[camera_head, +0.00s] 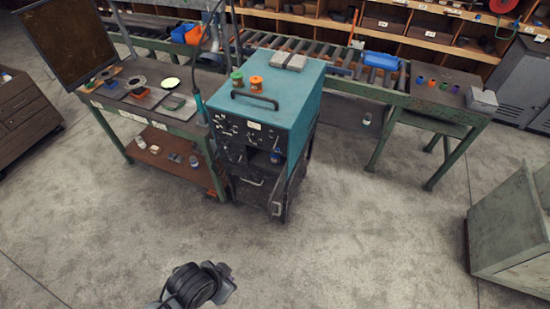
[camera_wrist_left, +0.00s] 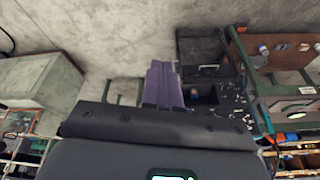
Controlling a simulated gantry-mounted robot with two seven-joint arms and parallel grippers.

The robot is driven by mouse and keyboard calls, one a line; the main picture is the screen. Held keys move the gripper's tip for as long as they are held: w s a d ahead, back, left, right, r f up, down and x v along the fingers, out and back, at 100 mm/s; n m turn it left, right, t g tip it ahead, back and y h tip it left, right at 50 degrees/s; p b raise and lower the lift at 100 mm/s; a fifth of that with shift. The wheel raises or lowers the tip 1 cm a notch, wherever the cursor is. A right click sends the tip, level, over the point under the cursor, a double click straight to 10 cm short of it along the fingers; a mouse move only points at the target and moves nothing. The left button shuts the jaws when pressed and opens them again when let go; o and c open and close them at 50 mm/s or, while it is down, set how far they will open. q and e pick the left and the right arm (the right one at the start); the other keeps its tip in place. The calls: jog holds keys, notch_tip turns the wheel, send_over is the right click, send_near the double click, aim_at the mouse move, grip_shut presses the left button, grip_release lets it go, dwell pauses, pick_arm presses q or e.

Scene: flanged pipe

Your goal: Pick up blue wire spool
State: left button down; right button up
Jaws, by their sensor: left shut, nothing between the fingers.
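A dark part of my arm shows at the bottom of the head view. My right gripper is not in view.
A green spool (camera_head: 237,78) and an orange spool (camera_head: 256,82) stand on the machine's top, beside its handle. A workbench (camera_head: 180,125) adjoins on the left. Several small coloured items stand on the right bench (camera_head: 475,112). A grey cabinet (camera_head: 510,240) is at far right. Floor in front is clear.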

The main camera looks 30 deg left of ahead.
pick_arm(q)
jog(key=shift+c, duration=1.2)
grip_release()
